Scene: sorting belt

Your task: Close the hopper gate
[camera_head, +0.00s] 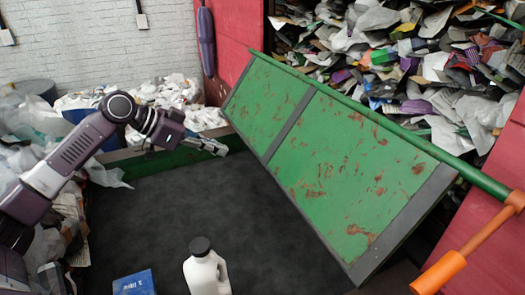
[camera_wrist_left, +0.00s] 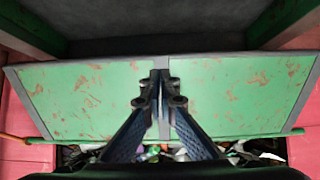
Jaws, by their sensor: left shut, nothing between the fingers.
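The hopper gate (camera_head: 340,165) is a worn green panel with grey edges and a grey middle strip. It hangs from a green bar (camera_head: 400,138) along its upper edge and slants out over the dark belt, open, with a waste pile behind it. My left gripper (camera_head: 220,149) is shut and empty, just left of the gate's lower edge. In the left wrist view the closed fingers (camera_wrist_left: 160,80) line up with the middle strip of the gate (camera_wrist_left: 85,98). I cannot tell whether they touch it. My right gripper is not in view.
An orange lever (camera_head: 465,250) sits at the bar's near end. A white bottle (camera_head: 206,268) and a blue book (camera_head: 134,283) are on the belt (camera_head: 170,215). A green side rail (camera_head: 180,158) crosses behind my left gripper. Red walls (camera_head: 228,45) flank the hopper.

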